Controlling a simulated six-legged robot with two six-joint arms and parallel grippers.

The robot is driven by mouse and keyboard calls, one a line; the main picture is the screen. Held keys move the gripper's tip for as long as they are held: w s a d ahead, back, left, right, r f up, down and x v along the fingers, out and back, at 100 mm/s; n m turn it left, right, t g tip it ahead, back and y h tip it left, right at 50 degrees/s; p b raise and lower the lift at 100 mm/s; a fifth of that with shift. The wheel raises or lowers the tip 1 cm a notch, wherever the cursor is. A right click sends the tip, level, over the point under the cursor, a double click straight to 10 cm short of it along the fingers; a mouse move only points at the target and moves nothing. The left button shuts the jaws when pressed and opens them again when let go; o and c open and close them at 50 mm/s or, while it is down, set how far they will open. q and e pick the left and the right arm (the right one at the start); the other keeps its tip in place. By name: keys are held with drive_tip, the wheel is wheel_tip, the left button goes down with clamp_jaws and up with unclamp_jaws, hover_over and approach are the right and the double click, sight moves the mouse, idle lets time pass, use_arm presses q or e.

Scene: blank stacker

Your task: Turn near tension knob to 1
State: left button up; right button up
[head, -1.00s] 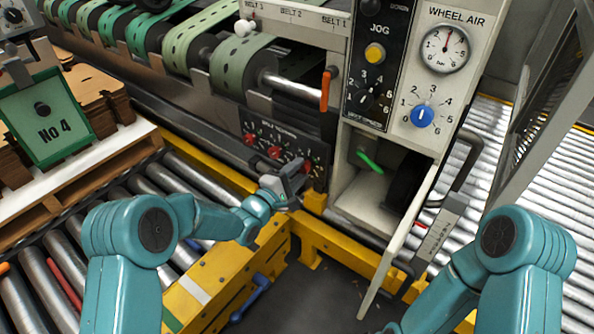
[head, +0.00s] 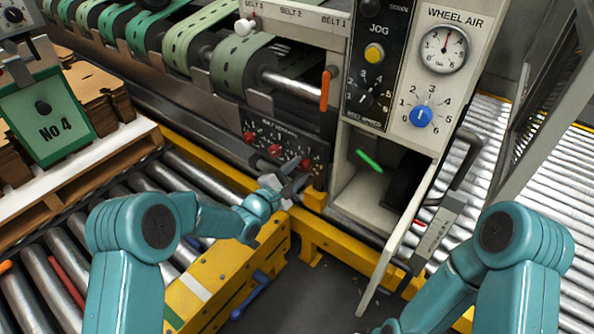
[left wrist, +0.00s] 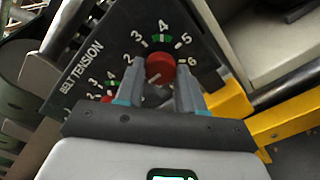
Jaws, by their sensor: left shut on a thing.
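The belt tension panel (head: 262,127) is a dark plate with a row of red knobs, low on the machine. The near tension knob (left wrist: 160,68) is red and sits in a numbered dial with a green band near 4. A pale mark on its face points to the lower left; the 1 on this dial is hidden. My left gripper (left wrist: 160,85) has its fingers on either side of this knob, shut on it. In the head view my left gripper (head: 291,186) is at the panel's right end. My right gripper is out of view.
A second red knob (left wrist: 107,99) is partly covered by my left gripper. A yellow frame rail (head: 335,240) runs just below the panel. Rollers (head: 150,190) lie at left.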

use_arm(q)
drive_tip(key=o, duration=1)
drive_tip(key=shift+o, duration=0.2)
drive_tip(key=p+v, duration=0.3)
drive_tip(key=v, duration=1.3)
drive_tip(key=shift+s+a, duration=0.1)
drive_tip(key=shift+s, duration=0.05)
